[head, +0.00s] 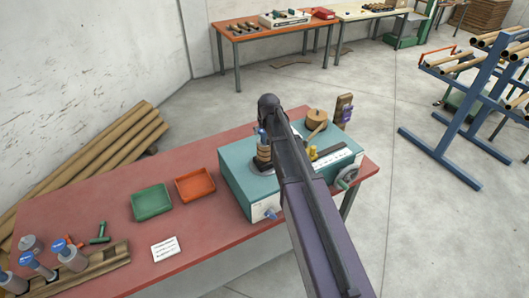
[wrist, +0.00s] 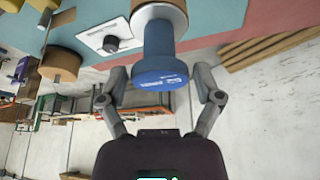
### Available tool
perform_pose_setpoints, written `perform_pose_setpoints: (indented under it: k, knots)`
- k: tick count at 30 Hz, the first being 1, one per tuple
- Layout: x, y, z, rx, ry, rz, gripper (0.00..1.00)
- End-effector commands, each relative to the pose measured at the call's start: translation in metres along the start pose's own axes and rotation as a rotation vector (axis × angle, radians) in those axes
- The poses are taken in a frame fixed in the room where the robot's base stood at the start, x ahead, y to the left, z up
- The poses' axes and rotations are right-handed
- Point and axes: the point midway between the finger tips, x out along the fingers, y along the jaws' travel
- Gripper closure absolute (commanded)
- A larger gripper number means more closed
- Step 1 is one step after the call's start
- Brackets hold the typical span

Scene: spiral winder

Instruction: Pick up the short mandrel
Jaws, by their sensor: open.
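A blue cylinder with a flat blue end and white lettering (wrist: 160,76), which looks like a mandrel end, stands out of a tan ring (wrist: 158,12) in the wrist view. My gripper (wrist: 159,82) is open, one finger on each side of it, with gaps on both sides. In the head view the blue-grey piece (head: 262,136) stands on the teal winder (head: 235,170), above stacked tan rings; my arm hides part of it and the fingers cannot be made out. Several grey mandrels with blue ends (head: 72,258) stand at a wooden rack (head: 95,268) at the front left. Which is the short one is unclear.
A green tray (head: 151,202), an orange tray (head: 195,185) and a white card (head: 165,248) lie on the red table (head: 110,190). A round tan spool (head: 316,119) stands on the winder behind my arm. A blue tube rack (head: 470,110) stands right, with free floor before it.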

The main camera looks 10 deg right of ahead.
Motion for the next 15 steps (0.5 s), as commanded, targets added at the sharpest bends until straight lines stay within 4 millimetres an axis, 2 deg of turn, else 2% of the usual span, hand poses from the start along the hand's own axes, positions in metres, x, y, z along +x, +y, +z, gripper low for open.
perform_pose_setpoints:
  k: [1, 6, 15]
  knots:
    - [0.009, 0.0, 0.001, 0.0, 0.0, 0.0, 0.17]
    - [0.021, 0.0, 0.001, 0.0, 0.0, 0.0, 0.17]
    - [0.029, 0.0, 0.001, 0.0, 0.0, 0.0, 0.17]
